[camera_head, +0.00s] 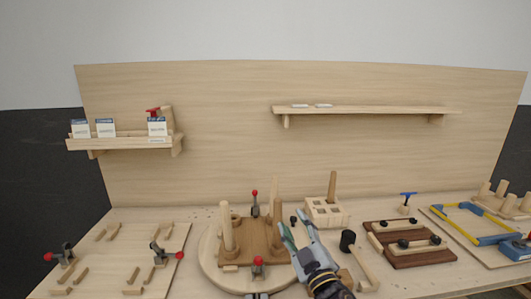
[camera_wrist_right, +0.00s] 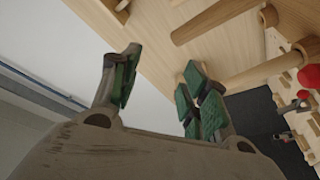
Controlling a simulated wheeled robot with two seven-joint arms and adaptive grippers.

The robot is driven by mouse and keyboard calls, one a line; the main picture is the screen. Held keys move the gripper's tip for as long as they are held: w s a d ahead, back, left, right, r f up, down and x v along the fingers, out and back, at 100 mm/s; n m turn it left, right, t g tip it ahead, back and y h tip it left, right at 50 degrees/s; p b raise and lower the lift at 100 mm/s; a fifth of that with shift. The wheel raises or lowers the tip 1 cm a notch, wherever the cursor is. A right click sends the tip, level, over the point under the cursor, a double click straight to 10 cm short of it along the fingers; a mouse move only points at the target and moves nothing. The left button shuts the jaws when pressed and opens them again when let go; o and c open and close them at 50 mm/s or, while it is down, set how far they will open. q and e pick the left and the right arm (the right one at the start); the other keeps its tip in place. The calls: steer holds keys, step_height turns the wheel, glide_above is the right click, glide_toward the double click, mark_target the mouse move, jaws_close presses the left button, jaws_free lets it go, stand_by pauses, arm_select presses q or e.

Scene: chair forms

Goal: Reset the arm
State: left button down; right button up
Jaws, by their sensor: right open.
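My right gripper (camera_head: 292,226) reaches in from the bottom of the head view, over the workbench (camera_head: 205,285). Its fingers point up and to the left, just right of the round wooden turntable (camera_head: 207,265). In the right wrist view the same gripper (camera_wrist_right: 162,80) has its green-padded fingers spread apart with nothing between them. My left gripper does not show in either view.
The turntable carries a brown board (camera_head: 240,252) with upright pegs and red-handled clamps. A slotted block (camera_head: 326,212), a black-headed mallet (camera_head: 349,241) and a dark fixture board (camera_head: 420,257) stand close on the right. Shelves (camera_head: 370,110) hang on the back panel.

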steer(key=s+d+f+m+g+h, duration=0.35)
steer(key=d+f, duration=0.25)
steer(key=f, duration=0.3)
steer(key=s+d+f+m+g+h, duration=0.3)
steer(key=d+f+m+g, duration=0.15)
steer(key=f, duration=0.45)
steer(key=s+d+f+m+g, duration=0.1)
steer(key=s+d+f+g, duration=0.1)
steer(key=s+f+g, duration=0.5)
steer(key=s+d+f+g, duration=0.15)
steer(key=s+f, duration=0.25)
steer(key=s, duration=0.7)
step_height(320, 180, down, 32)
steer(key=s, duration=0.2)
steer(key=s+d+f+g, duration=0.1)
steer(key=s+d+f, duration=0.1)
steer(key=s+f, duration=0.8)
steer(key=s+d+f+g, duration=0.1)
steer(key=s+d+f, duration=0.1)
steer(key=s+f, duration=0.9)
steer(key=shift+s, duration=0.95)
steer(key=shift+d+y, duration=0.1)
steer(key=shift+y, duration=0.15)
